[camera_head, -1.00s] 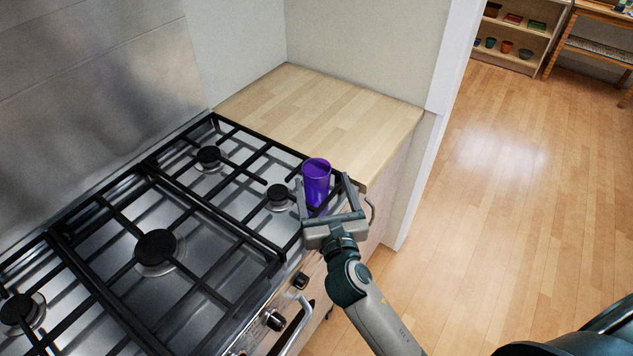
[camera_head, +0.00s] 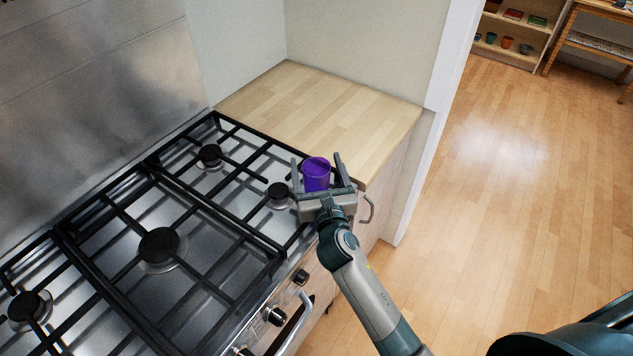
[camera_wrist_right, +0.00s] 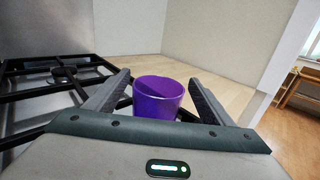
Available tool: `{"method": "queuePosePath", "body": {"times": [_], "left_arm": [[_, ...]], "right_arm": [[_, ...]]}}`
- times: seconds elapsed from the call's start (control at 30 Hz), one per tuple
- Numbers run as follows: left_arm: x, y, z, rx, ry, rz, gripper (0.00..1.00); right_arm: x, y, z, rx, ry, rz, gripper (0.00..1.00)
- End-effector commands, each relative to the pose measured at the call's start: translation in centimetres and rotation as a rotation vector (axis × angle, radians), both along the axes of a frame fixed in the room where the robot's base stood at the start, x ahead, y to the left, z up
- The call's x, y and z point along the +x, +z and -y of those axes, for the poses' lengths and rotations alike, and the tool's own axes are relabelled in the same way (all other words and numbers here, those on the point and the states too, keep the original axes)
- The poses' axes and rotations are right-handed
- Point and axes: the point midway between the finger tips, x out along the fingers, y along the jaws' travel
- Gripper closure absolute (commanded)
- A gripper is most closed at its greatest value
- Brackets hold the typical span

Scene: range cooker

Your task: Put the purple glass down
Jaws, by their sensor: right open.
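The purple glass (camera_head: 316,172) stands upright at the right front edge of the cooker top, close to the wooden counter. My right gripper (camera_head: 316,163) is open, with one finger on each side of the glass. In the right wrist view the glass (camera_wrist_right: 157,97) sits between the two spread fingers (camera_wrist_right: 157,88), with a visible gap on each side. Its lower part is hidden behind the gripper body, so I cannot see exactly what its base rests on. My left gripper is not in view.
The black pan grates (camera_head: 187,188) and burners of the range cooker fill the left side. The wooden counter (camera_head: 318,112) behind the glass is bare. A handle (camera_head: 366,208) juts out at the cabinet front. Open wooden floor (camera_head: 490,190) lies to the right.

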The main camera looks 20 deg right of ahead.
Motion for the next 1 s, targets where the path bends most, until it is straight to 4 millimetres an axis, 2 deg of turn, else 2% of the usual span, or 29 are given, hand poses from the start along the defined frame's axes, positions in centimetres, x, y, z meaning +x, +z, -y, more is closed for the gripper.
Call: {"method": "queuePosePath", "body": {"times": [0.2,0.3,0.77,0.8,0.83,1.0], "left_arm": [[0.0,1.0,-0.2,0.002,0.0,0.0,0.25],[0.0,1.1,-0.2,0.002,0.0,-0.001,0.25],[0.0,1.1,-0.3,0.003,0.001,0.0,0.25],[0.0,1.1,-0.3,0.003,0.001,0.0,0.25],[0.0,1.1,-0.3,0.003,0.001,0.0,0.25],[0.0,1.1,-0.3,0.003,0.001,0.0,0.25]], "right_arm": [[2.7,0.2,0.1,0.0,0.0,0.001,0.24],[3.2,0.1,0.2,0.0,-0.001,-0.001,0.24],[3.3,0.0,0.2,0.0,0.001,0.0,0.24],[3.3,0.0,0.2,0.0,0.001,0.0,0.27],[3.3,0.0,0.2,0.0,0.001,0.0,0.34],[3.3,0.0,0.2,0.0,0.001,0.0,0.74]]}}
